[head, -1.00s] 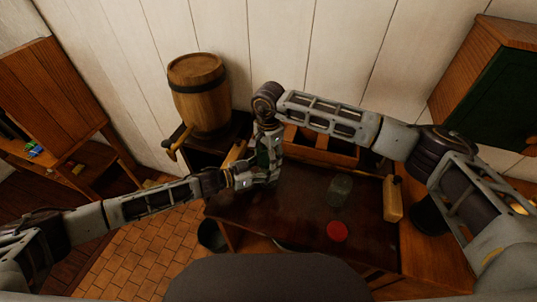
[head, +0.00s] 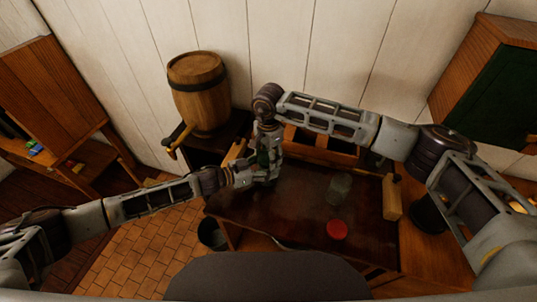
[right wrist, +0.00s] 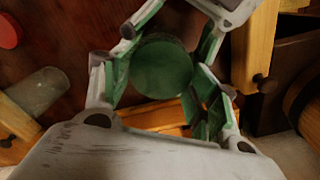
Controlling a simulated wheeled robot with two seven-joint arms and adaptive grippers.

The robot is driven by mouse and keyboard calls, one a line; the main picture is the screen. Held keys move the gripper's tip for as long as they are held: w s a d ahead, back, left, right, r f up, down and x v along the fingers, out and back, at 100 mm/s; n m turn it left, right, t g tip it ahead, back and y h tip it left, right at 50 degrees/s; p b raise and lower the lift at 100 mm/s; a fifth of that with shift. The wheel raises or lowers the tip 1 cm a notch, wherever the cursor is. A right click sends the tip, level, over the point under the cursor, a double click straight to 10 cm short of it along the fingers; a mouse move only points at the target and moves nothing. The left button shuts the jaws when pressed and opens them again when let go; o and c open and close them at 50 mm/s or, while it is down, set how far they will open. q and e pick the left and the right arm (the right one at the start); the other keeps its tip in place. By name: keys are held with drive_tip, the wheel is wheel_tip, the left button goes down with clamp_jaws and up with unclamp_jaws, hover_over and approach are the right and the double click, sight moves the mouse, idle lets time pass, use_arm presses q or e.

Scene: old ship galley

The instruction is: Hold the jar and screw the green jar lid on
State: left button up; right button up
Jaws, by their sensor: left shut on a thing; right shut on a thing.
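The round green lid (right wrist: 163,66) lies between the green-padded fingers of my right gripper (right wrist: 160,82), which is shut on it. My left gripper (right wrist: 178,28) reaches in from the top of the right wrist view, with its fingers around the same spot. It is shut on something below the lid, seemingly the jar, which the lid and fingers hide. In the head view my left gripper (head: 256,176) and my right gripper (head: 268,152) meet above the left part of the dark table (head: 290,215). How the lid sits on the jar cannot be told.
A second, clear glass jar (head: 339,189) stands on the table, with a red lid (head: 337,229) lying in front of it. A wooden block (head: 391,198) is at the table's right edge. An open wooden box (head: 338,158) is at the back. A barrel (head: 200,95) stands behind left.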

drive_tip(key=shift+o, duration=0.2)
drive_tip(key=shift+s+d+f, duration=0.15)
drive_tip(key=shift+f, duration=0.4)
drive_tip(key=shift+r, duration=0.1)
drive_tip(key=shift+r, duration=0.3)
drive_tip(key=c, duration=0.3)
drive_tip(key=shift+a+r, duration=0.2)
drive_tip(key=shift+r, duration=0.3)
idle(0.5)
drive_tip(key=shift+o, duration=0.2)
drive_tip(key=shift+d+f, duration=0.25)
drive_tip(key=shift+f, duration=0.7)
idle(1.0)
drive_tip(key=shift+o, duration=0.3)
drive_tip(key=shift+r, duration=0.1)
idle(0.3)
drive_tip(key=shift+r+g+h, duration=0.3)
drive_tip(key=shift+c, duration=0.6)
